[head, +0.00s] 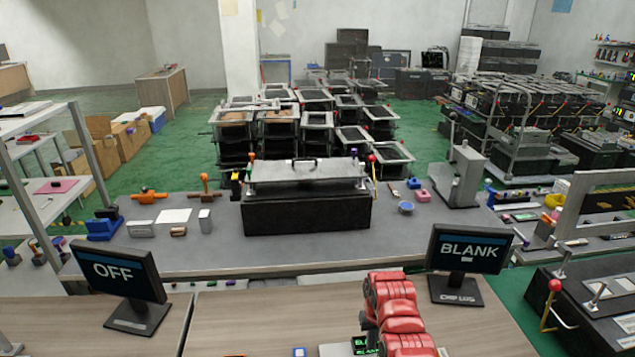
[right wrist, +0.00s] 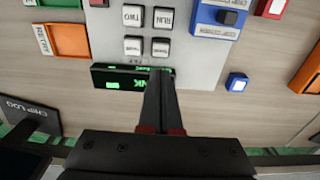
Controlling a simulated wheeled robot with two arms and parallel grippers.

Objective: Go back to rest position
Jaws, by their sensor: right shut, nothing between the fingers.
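My right gripper (right wrist: 160,78) is shut and empty in the right wrist view. Its dark fingers reach over a small green-lit display (right wrist: 118,78) at the edge of a pale button panel (right wrist: 180,62); I cannot tell if they touch it. Labelled buttons (right wrist: 134,17) sit just beyond the tips. In the head view my red right arm (head: 395,305) stands low at the centre right, and its fingers are hard to make out by the display (head: 365,345). My left gripper is not in view.
An OFF monitor (head: 117,272) stands left and a BLANK monitor (head: 468,250) right of my arm on the wooden desk (head: 250,310). Beyond is a grey bench (head: 190,245) with a black lidded fixture (head: 305,213). Orange (right wrist: 67,40) and blue (right wrist: 212,18) holders flank the panel.

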